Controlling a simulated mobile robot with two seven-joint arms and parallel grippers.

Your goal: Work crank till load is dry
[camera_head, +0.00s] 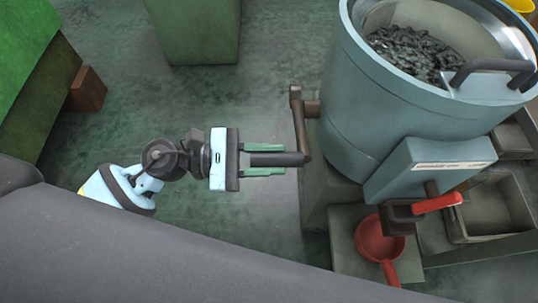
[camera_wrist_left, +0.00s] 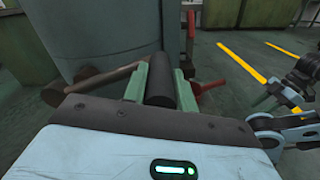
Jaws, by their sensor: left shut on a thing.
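The crank has a brown arm (camera_head: 301,125) on the side of the blue-grey drum (camera_head: 375,105) and a dark cylindrical handle (camera_head: 290,159). My left gripper (camera_head: 283,159) is shut on the handle, its green fingers lying along both sides. The left wrist view also shows the handle (camera_wrist_left: 160,75) between the fingers, and the drum (camera_wrist_left: 100,35) behind. The load (camera_head: 410,50) is a heap of dark, shiny pieces inside the open drum; I cannot tell whether it is wet. My right gripper (camera_wrist_left: 277,98) shows partly at the right of the left wrist view; its jaw state is unclear.
A red-handled lever (camera_head: 437,203) sticks out below the drum's front box. A red pan (camera_head: 380,242) lies under it, beside grey trays (camera_head: 490,208). Green machine bodies (camera_head: 195,30) stand behind. The floor (camera_head: 260,95) left of the crank is clear.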

